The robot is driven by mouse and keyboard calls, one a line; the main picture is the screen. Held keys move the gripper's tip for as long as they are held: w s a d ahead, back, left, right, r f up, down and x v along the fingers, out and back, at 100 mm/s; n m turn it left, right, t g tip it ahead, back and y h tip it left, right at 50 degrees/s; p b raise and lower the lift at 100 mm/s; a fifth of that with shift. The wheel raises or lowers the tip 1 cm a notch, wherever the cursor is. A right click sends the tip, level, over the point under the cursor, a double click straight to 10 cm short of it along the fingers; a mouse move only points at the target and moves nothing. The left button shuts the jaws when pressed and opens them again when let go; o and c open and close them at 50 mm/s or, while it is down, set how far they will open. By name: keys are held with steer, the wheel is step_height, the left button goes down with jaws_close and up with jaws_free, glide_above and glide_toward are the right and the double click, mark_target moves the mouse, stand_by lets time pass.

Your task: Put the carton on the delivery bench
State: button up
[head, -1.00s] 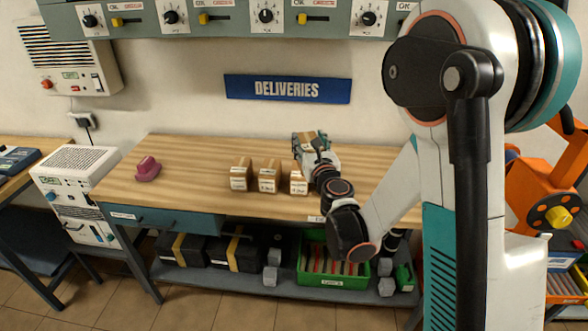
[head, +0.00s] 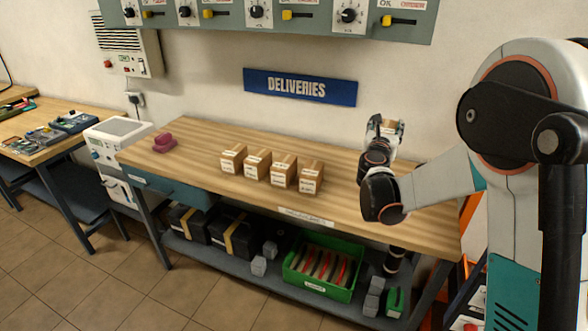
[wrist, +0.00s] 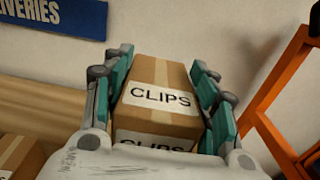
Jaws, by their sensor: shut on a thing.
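My gripper (head: 384,132) is above the right part of the delivery bench, in front of the wall. It is shut on a brown carton (wrist: 157,88) with a white label reading CLIPS. In the wrist view the teal finger pads press both sides of this carton. In the head view the held carton (head: 392,124) is small and partly hidden by the gripper. The delivery bench (head: 215,135) has a wooden top and stands under a blue DELIVERIES sign (head: 300,86). The held carton appears raised clear of its top.
Several similar labelled cartons (head: 283,170) stand in a row mid-bench; one shows in the wrist view (wrist: 18,155). A magenta object (head: 164,143) lies at the left end. Control panels hang above. An orange frame (wrist: 275,95) stands to the right. Bench top between row and gripper is clear.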

step_height(320, 180, down, 20)
steer(key=b, duration=0.7)
steer(key=shift+a, duration=0.1)
steer(key=shift+w+f, duration=0.1)
steer(key=o, duration=1.4)
steer(key=shift+c, duration=0.2)
